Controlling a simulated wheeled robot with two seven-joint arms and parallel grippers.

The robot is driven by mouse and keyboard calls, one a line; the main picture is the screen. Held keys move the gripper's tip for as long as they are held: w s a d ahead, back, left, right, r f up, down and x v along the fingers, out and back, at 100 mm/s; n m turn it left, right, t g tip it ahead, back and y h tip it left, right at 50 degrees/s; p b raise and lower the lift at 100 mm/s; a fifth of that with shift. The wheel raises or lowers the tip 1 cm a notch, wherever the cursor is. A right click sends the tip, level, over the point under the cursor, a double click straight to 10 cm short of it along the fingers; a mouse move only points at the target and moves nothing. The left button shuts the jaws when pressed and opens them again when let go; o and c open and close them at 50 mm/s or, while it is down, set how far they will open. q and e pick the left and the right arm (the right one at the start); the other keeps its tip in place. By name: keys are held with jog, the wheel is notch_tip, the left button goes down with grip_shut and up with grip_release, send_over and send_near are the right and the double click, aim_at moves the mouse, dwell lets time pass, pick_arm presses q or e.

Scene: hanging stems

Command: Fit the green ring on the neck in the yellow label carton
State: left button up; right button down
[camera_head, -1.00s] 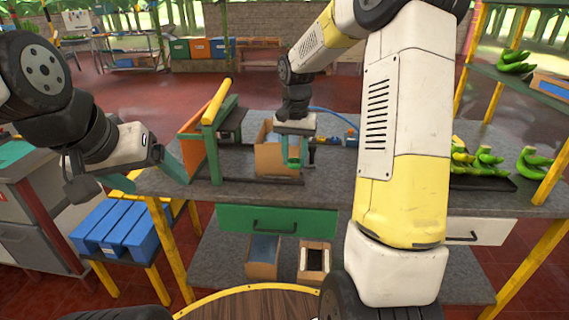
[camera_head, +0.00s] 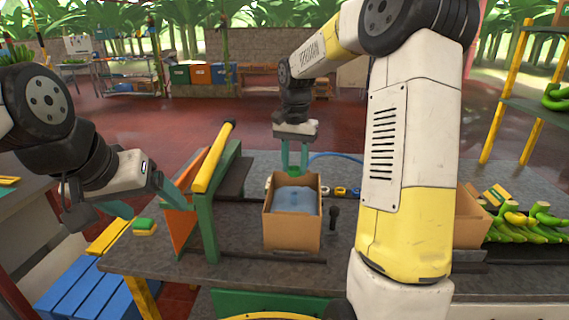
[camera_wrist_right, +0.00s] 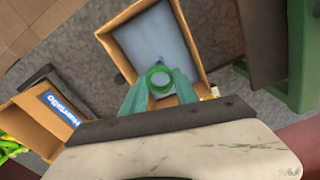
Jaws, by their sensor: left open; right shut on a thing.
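My right gripper (camera_head: 294,163) points down and is shut on the green ring (camera_head: 294,171), over the far side of an open brown carton (camera_head: 292,236). In the right wrist view the ring (camera_wrist_right: 159,80) lies over the opening of that carton (camera_wrist_right: 122,57). A blue-grey bag (camera_head: 295,199) fills the carton; its neck is not clear, and whether the ring touches it cannot be told. No yellow label shows clearly on this carton. My left gripper (camera_head: 155,208) is open and empty at the left, near the orange panel.
A green frame with a yellow bar (camera_head: 213,157) and orange panel (camera_head: 180,222) stands left of the carton. A second carton (camera_head: 469,218) is partly behind my right arm; it shows a blue label (camera_wrist_right: 60,107) in the wrist view. Green bananas (camera_head: 528,228) lie at right.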

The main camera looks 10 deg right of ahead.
aim_at(294, 193)
jog(key=shift+f, duration=4.6)
jog(key=shift+f, duration=0.6)
jog(key=shift+c, duration=2.3)
grip_release()
jog(key=shift+r, duration=0.3)
jog(key=shift+r, duration=1.1)
jog(key=shift+r, duration=0.15)
notch_tip(294, 193, up, 8)
jog(key=shift+r, duration=0.25)
